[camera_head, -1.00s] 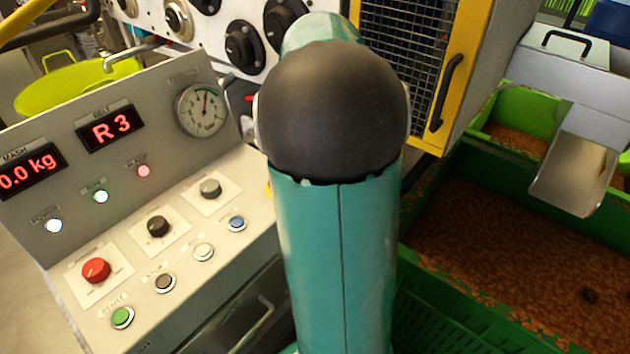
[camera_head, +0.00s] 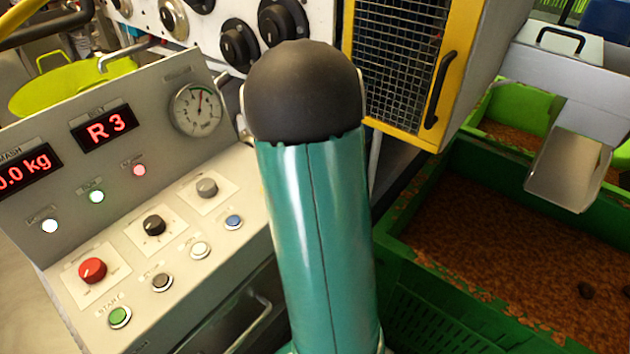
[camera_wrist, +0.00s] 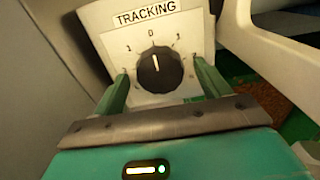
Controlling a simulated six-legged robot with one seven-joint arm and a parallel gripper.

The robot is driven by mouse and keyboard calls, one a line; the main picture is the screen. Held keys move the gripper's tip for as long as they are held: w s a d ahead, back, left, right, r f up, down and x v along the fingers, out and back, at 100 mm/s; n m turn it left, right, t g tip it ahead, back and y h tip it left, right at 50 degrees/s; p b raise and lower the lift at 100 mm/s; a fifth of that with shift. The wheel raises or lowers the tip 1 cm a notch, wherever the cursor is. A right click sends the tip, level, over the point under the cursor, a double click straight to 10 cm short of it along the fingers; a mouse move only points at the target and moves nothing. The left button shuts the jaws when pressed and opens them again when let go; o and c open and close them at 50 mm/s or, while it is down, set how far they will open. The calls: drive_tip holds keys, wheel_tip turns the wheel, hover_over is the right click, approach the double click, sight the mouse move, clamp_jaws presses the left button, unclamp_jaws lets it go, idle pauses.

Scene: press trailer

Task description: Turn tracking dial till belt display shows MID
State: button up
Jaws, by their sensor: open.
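The tracking dial (camera_wrist: 155,72) is a black round knob on a white plate labelled TRACKING in the wrist view. Its white mark points up, close to the 0 of the scale. My gripper (camera_wrist: 160,86) is open, with one green finger to the left of the knob and one to the right; I cannot tell whether either finger touches it. In the head view my arm hides the gripper, and I cannot make out the tracking dial there.
The console (camera_head: 190,105) holds a gauge (camera_head: 197,109), a red knob (camera_head: 92,270) and several buttons. A mash display (camera_head: 25,170) reads 0.0 kg. A yellow-framed mesh door (camera_head: 405,60) stands behind my arm. A green bin (camera_head: 480,330) of brown mash lies right.

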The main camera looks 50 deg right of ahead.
drive_tip(key=c, duration=1)
drive_tip(key=shift+o, duration=0.2)
drive_tip(key=shift+n, duration=0.3)
drive_tip(key=n, duration=1.2)
drive_tip(key=shift+w, duration=0.1)
drive_tip(key=o, duration=1)
drive_tip(key=shift+c, duration=0.2)
